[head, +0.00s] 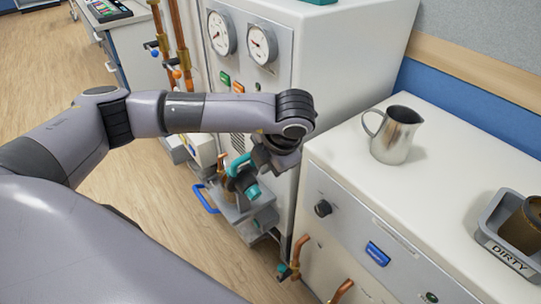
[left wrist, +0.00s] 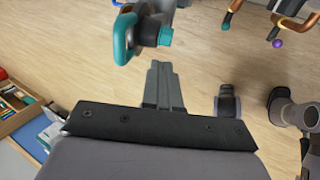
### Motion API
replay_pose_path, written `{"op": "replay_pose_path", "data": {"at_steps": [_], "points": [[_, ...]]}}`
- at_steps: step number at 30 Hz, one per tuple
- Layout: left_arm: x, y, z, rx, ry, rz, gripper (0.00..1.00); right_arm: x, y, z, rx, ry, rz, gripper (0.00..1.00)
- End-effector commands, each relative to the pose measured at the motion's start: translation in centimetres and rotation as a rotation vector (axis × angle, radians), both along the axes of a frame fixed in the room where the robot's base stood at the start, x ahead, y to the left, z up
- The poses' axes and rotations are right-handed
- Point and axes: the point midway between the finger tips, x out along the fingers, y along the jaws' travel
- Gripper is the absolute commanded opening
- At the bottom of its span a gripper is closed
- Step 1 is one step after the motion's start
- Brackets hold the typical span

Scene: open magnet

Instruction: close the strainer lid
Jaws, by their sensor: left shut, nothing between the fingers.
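The strainer sits low at the front of the white gauge cabinet in the head view, with a teal curved part (head: 239,164) and a teal knob (head: 253,191). My arm partly hides it, and I cannot tell the lid's angle. In the left wrist view the teal curved part (left wrist: 124,38) and knob (left wrist: 165,36) show at the top, beyond my fingertips. My left gripper (left wrist: 162,68) is shut and empty, apart from the teal parts in that picture. In the head view my left gripper (head: 264,156) is beside the strainer, its fingertips unclear. My right gripper is not in view.
A blue handle (head: 205,198) juts out left of the strainer. Copper pipes (head: 176,45) stand behind it. The white counter (head: 345,150) on the right bears a metal jug (head: 397,136) and a grey DIRTY tray (head: 500,250). Wooden floor (head: 130,190) is open to the left.

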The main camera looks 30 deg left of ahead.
Motion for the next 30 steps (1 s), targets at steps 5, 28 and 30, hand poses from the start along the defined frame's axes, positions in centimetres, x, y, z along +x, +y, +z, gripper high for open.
{"op": "replay_pose_path", "data": {"at_steps": [5, 28, 30], "points": [[0.5, 1.5, -3.6, 0.002, 0.003, 0.003, 0.00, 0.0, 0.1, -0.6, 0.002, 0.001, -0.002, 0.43], [2.1, 5.0, -2.7, -0.005, 0.001, 0.000, 0.00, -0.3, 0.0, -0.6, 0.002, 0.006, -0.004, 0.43], [2.2, 5.2, -2.7, -0.012, 0.004, 0.001, 0.00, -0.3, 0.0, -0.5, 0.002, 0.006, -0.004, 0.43]]}}
